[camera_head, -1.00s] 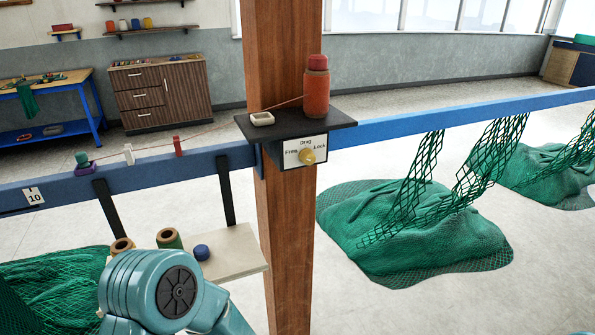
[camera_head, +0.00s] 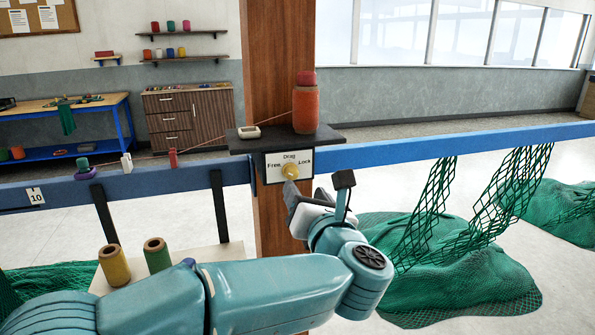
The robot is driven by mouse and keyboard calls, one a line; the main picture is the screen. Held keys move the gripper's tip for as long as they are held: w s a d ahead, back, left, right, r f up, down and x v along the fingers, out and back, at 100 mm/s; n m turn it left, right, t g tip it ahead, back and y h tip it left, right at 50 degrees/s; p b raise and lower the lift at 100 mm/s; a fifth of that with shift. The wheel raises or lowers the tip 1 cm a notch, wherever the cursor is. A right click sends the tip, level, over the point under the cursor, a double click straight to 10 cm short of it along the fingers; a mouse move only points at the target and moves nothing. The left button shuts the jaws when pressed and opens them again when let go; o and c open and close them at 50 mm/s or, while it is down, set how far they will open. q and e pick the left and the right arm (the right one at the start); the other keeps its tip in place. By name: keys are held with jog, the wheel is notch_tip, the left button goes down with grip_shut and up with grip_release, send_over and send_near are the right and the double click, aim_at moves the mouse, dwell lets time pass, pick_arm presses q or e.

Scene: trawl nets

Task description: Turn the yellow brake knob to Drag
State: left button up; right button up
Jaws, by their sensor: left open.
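The yellow brake knob (camera_head: 291,172) sits on a white dial plate (camera_head: 273,175) marked Free at left, Drag at top and Lock at right. The plate is on the front of a dark shelf fixed to the wooden post. I cannot tell which mark the knob points to. My left gripper (camera_head: 318,190) is open, just below and to the right of the knob, with its fingers spread and nothing between them. One finger appears close under the knob; I cannot tell whether it touches. My right gripper is not in view.
A blue rail (camera_head: 440,147) runs across at shelf height. Green nets (camera_head: 450,265) hang at right. Two spools (camera_head: 114,265) stand below left.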

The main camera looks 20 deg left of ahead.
aim_at(293, 175)
pick_arm(q)
jog(key=p+x, duration=0.1)
jog(key=x, duration=0.5)
jog(key=shift+s+a+p, duration=0.15)
jog(key=shift+p, duration=0.15)
jog(key=shift+w+a+r, duration=0.1)
jog(key=shift+w+a, duration=0.05)
jog(key=shift+w, duration=0.15)
jog(key=shift+w+a, duration=0.3)
jog(key=shift+w, duration=0.35)
jog(key=shift+s, duration=0.2)
jog(key=shift+d, duration=0.1)
grip_shut()
